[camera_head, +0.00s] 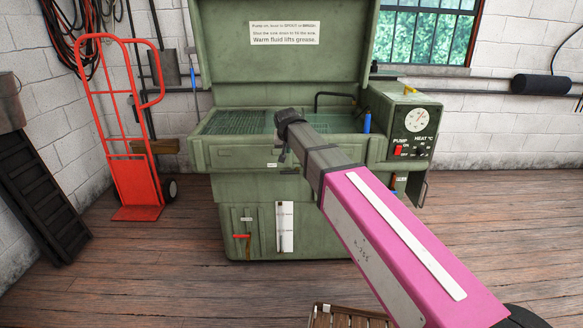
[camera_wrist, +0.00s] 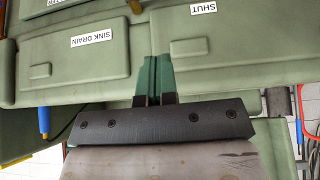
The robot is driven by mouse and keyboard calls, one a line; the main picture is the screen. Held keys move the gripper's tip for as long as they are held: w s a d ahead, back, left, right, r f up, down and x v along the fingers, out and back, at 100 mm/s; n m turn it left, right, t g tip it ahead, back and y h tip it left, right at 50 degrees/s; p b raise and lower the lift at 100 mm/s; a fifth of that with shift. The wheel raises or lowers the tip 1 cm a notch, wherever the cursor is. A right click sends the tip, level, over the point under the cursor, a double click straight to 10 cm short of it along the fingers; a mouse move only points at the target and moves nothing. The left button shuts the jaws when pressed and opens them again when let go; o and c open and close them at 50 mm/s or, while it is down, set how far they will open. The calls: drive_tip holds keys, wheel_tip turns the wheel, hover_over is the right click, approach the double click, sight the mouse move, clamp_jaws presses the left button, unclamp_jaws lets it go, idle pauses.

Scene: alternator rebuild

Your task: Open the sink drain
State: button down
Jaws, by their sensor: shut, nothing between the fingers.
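The sink (camera_head: 225,122) is the open basin of a green parts washer (camera_head: 225,190), with its lid raised. My gripper (camera_head: 283,155) is at the washer's front, just below the sink rim, and its arm hides part of the front. In the wrist view my gripper (camera_wrist: 156,75) is shut and empty, its green fingers together near the green panels. A "SINK DRAIN" label (camera_wrist: 91,38) is left of the fingers, and an upside-down "SHUT" label (camera_wrist: 203,8) is to their upper right. No drain handle can be made out clearly.
A red handle (camera_head: 242,236) and a white gauge strip (camera_head: 285,227) are low on the front. The control box (camera_head: 412,125) stands at the right. A red hand truck (camera_head: 135,185) is left of the washer. Wooden floor (camera_head: 160,265) is clear at the front left.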

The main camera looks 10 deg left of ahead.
drive_tip(key=shift+w+a+r, duration=0.1)
drive_tip(key=shift+a+r, duration=0.55)
hover_over(285, 172)
drive_tip(key=f, duration=0.8)
drive_tip(key=shift+w+a, duration=0.1)
drive_tip(key=shift+w, duration=0.2)
drive_tip(key=shift+s+f, duration=0.2)
drive_tip(key=shift+f, duration=1)
drive_tip(key=shift+s+f, duration=0.15)
drive_tip(key=shift+f, duration=0.8)
